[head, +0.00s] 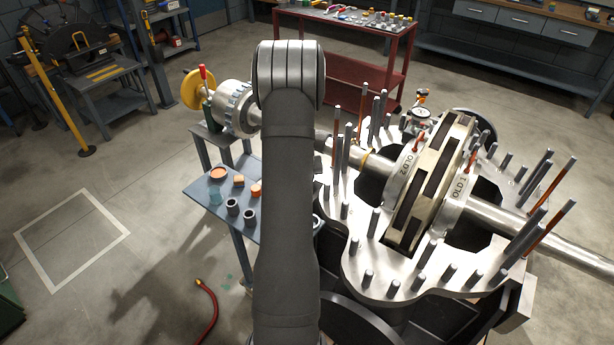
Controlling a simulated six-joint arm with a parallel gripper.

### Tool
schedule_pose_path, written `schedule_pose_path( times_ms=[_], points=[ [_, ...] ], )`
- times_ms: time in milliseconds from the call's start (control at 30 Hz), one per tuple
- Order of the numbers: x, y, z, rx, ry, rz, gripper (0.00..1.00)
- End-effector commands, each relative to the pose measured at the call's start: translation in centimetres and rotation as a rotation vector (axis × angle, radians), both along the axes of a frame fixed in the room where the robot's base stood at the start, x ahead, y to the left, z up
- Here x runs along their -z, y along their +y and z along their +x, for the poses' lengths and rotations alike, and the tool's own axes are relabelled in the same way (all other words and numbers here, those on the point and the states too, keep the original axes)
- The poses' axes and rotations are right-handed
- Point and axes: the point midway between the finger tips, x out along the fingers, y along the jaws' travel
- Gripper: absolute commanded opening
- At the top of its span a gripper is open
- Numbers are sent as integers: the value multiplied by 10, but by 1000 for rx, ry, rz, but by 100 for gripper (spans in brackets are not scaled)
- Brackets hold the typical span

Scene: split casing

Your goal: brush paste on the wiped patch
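The open casing (362,280) fills the right side, with a bright flat metal flange and several upright studs. A shaft (490,215) lies across it, carrying a cream-coloured slotted rotor (432,180) and collars marked OLD 1 (459,188) and OLD 2 (408,163). I cannot make out a wiped patch, paste or a brush for certain. A round pot with an orange top (218,174) stands on the small blue-grey side table (204,190). My arm rises through the middle of the view, and my gripper is not visible.
Tall studs (555,190) rise around the casing. A red cart (345,65) stands behind. A red hose (210,310) lies on the floor.

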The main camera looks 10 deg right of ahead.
Motion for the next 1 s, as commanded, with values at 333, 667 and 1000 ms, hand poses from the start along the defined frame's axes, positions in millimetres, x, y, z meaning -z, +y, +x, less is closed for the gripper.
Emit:
schedule_pose_path(
  times_ms=[333,667,1000],
  points=[
    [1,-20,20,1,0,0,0],
    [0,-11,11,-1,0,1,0],
    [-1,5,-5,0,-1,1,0]
  ],
)
